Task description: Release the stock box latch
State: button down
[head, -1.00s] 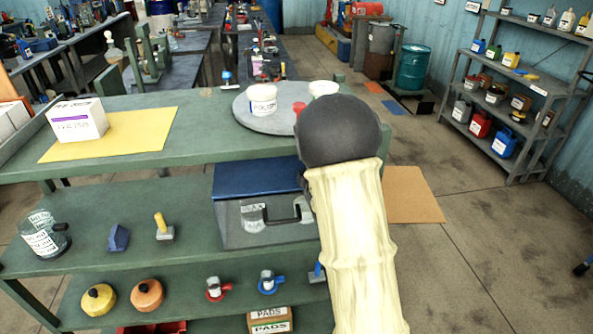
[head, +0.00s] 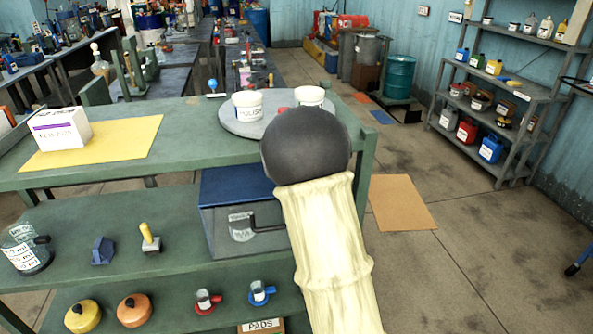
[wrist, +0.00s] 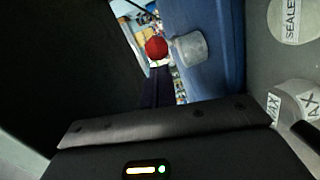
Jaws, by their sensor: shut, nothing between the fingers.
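The stock box appears to be the grey box with a blue lid (head: 236,186) on the shelf below the green worktop. A dark handle and a pale label show on its front. My forearm and dark joint hide its right side, and my gripper is hidden behind them in the head view. The wrist view shows my dark gripper (wrist: 165,124), shut and empty, close to a blue surface (wrist: 213,22) that looks like the lid. A grey stub (wrist: 190,49) and a red ball (wrist: 156,47) show beyond it. I cannot tell whether either is the latch, or whether my gripper touches anything.
White tubs (head: 247,104) stand on a round grey disc (head: 236,124) on the worktop, above the box. A white carton (head: 60,128) sits on a yellow sheet (head: 125,140). Red and blue clamp-like items (head: 260,292) are below.

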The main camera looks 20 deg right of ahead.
jog(key=shift+a+r, duration=0.1)
jog(key=shift+a, duration=0.25)
jog(key=a, duration=0.1)
jog(key=s, duration=0.1)
jog(key=a, duration=0.1)
jog(key=shift+s+a+r, duration=0.25)
jog(key=shift+a, duration=0.05)
jog(key=b+v, duration=0.1)
jog(key=v, duration=0.9)
jog(key=shift+a+b, duration=0.25)
jog(key=shift+b, duration=0.1)
jog(key=s+a+f+m+g+y+p, duration=0.2)
jog(key=s+m+g, duration=0.4)
jog(key=s, duration=0.3)
jog(key=s+a+f+m+g+y+p, duration=0.2)
jog(key=s+a+f+m+g+p, duration=0.1)
jog(key=s+m+g, duration=0.4)
notch_tip(320, 180, down, 2)
jog(key=s+a, duration=0.1)
jog(key=s, duration=0.1)
jog(key=shift+s+f, duration=0.2)
jog(key=shift+s, duration=0.15)
